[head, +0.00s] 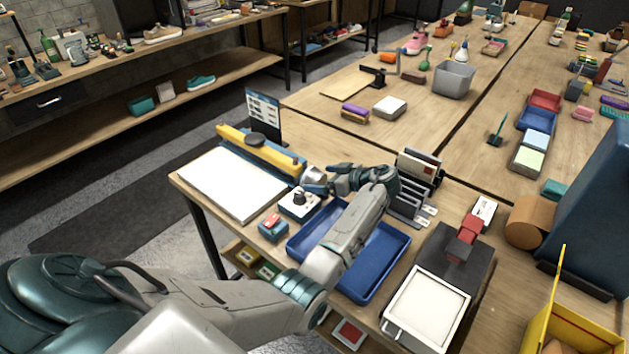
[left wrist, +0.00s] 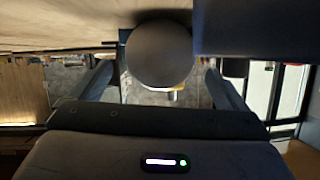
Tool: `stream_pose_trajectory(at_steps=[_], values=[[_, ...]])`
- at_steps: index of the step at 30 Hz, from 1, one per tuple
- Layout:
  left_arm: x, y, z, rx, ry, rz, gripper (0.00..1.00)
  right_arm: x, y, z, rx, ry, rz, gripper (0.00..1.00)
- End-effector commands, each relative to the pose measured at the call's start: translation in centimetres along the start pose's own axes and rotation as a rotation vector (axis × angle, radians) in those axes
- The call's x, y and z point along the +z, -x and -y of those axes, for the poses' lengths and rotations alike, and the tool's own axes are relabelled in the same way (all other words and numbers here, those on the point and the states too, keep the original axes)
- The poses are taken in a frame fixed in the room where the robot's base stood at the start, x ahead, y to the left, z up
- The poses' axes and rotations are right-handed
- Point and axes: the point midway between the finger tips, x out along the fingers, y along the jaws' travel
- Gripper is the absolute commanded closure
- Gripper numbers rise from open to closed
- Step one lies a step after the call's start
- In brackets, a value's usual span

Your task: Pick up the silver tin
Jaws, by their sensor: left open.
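The silver tin (head: 314,178) stands on the table beside the yellow-and-black device, at the left end of my gripper. My left gripper (head: 335,178) is open, its fingers pointing left toward the tin. In the left wrist view a round grey face, which looks like the tin (left wrist: 158,55), sits between the two open fingers (left wrist: 158,85). I cannot tell whether the fingers touch it. My left forearm hides part of the table and tray below. My right gripper is not in view.
A blue tray (head: 383,265) lies under my left forearm. A small dark stand with a white knob (head: 299,203) and a red-and-blue box (head: 271,227) are left of it. A rack of cards (head: 412,185) stands close to the right of my gripper. A white pad (head: 232,183) lies at left.

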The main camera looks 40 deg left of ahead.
Motion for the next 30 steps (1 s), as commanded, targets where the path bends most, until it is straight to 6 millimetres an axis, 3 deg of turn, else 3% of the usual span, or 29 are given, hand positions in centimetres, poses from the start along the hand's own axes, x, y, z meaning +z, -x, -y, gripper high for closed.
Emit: stream_pose_trajectory(at_steps=[6, 13, 21, 23, 30], values=[[-0.1, -3.2, -0.2, -0.001, -0.001, -0.001, 0.05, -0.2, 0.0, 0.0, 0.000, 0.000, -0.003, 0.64], [-0.1, -3.4, -0.2, 0.000, 0.000, 0.000, 0.05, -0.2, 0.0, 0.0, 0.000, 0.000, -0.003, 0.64], [-0.1, -3.4, -0.2, 0.000, 0.000, 0.000, 0.55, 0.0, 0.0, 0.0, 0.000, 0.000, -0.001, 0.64], [-0.1, -3.4, -0.2, 0.000, 0.001, 0.000, 0.59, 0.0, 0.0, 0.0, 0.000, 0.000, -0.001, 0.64], [-0.2, -3.3, -0.2, 0.000, 0.001, 0.000, 0.60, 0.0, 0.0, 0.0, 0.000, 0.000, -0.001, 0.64]])
